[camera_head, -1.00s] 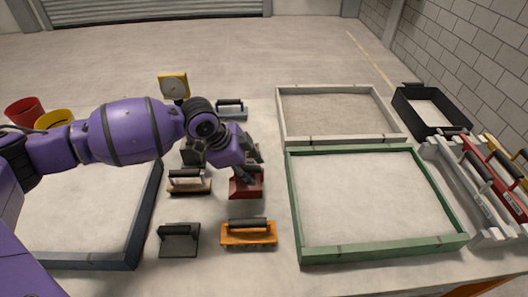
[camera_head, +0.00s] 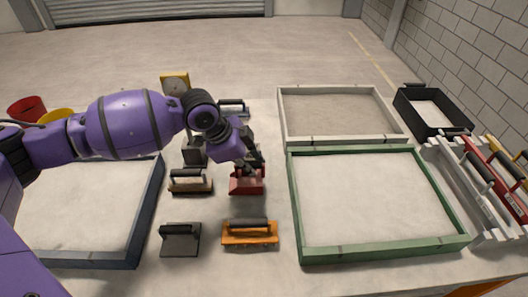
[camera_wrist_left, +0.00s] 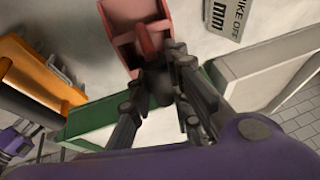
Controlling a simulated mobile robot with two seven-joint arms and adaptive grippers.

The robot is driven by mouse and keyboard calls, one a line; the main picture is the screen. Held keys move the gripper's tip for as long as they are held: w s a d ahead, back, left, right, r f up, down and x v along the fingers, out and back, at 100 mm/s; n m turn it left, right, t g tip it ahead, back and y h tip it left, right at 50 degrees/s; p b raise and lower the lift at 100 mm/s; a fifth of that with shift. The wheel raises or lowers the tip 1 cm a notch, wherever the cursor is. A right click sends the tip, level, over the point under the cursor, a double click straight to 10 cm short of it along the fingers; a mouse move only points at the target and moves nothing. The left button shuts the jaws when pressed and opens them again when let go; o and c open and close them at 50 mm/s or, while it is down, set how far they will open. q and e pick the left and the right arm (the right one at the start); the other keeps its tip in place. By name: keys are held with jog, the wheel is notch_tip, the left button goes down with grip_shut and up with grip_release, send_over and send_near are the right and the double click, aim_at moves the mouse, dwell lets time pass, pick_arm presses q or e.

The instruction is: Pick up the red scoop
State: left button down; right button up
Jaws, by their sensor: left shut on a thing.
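The red scoop (camera_head: 246,184) is in the middle of the table in the head view, between the wooden-soled tool and the green-framed sandbed. My left gripper (camera_head: 252,163) is over its back end and shut on its handle. In the left wrist view the scoop (camera_wrist_left: 124,14) shows at the top with its open red pan, and the fingers (camera_wrist_left: 160,74) close around the dark grip behind it. Whether the scoop is clear of the table is hard to tell. My right gripper is not in view.
An orange float (camera_head: 249,236) and a grey float (camera_head: 180,240) lie in front. The green-framed sandbed (camera_head: 380,252) is close on the right, with a pale-framed one (camera_head: 340,89) behind it. A dark-framed bed (camera_head: 150,205) is on the left. A rack of tools (camera_head: 470,185) stands far right.

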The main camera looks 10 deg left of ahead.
pick_arm(q)
jog(key=s+d+r+p, duration=0.1)
jog(key=s+d+r, duration=0.1)
jog(key=s+r, duration=0.9)
jog(key=s, duration=0.2)
jog(key=shift+s+d, duration=0.3)
jog(key=shift+s, duration=0.1)
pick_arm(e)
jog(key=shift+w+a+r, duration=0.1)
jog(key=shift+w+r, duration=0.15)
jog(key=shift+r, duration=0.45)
pick_arm(q)
jog(key=c, duration=2.4)
grip_release()
grip_shut()
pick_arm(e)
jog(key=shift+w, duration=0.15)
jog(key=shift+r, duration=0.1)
